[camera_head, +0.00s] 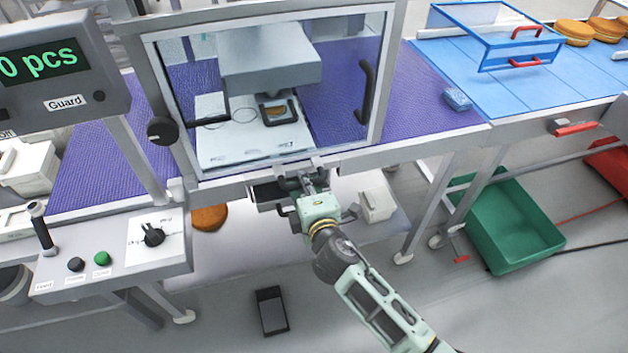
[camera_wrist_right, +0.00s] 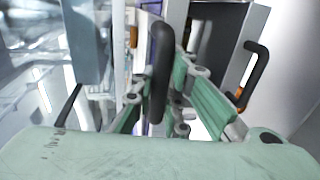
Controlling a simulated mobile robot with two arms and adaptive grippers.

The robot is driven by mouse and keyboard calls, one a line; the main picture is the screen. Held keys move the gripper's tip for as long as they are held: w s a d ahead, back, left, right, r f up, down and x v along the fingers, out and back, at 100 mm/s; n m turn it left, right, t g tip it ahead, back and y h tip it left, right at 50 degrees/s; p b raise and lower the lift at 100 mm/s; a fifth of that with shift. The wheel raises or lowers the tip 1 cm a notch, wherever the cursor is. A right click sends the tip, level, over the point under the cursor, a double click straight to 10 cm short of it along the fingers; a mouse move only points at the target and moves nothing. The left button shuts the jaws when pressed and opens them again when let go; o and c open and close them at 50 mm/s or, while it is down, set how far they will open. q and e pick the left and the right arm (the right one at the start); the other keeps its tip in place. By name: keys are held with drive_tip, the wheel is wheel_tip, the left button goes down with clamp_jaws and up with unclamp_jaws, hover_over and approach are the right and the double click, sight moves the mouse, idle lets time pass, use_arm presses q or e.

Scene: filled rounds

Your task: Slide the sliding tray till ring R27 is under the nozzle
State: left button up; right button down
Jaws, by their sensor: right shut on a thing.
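Behind a clear guard window (camera_head: 200,45) is a white plate (camera_head: 240,148), which looks like the sliding tray. A dark holder around a small brown round (camera_head: 277,108) sits on it, below a grey box-shaped head (camera_head: 268,62). The nozzle tip is hidden, and I cannot read a label R27. My right gripper (camera_head: 303,182) is at the bench's front edge, below the window, shut on a black handle. The black handle (camera_wrist_right: 160,70) stands between the fingers in the right wrist view. How it joins the tray is hidden. My left gripper is not in view.
A display (camera_head: 50,65) reads "0 pcs". A control panel (camera_head: 110,255) stands at left. A blue-framed clear cover (camera_head: 495,35) and several brown rounds (camera_head: 575,32) are at upper right. A green crate (camera_head: 510,225) stands on the floor. Another black handle (camera_wrist_right: 258,70) shows in the wrist view.

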drive_tip(key=shift+s+a+f, duration=0.2)
drive_tip(key=c, duration=2)
unclamp_jaws()
drive_tip(key=shift+o, duration=1.4)
drive_tip(key=shift+a+r, duration=0.1)
drive_tip(key=shift+r, duration=0.1)
drive_tip(key=v, duration=1.2)
drive_tip(key=shift+f, duration=0.1)
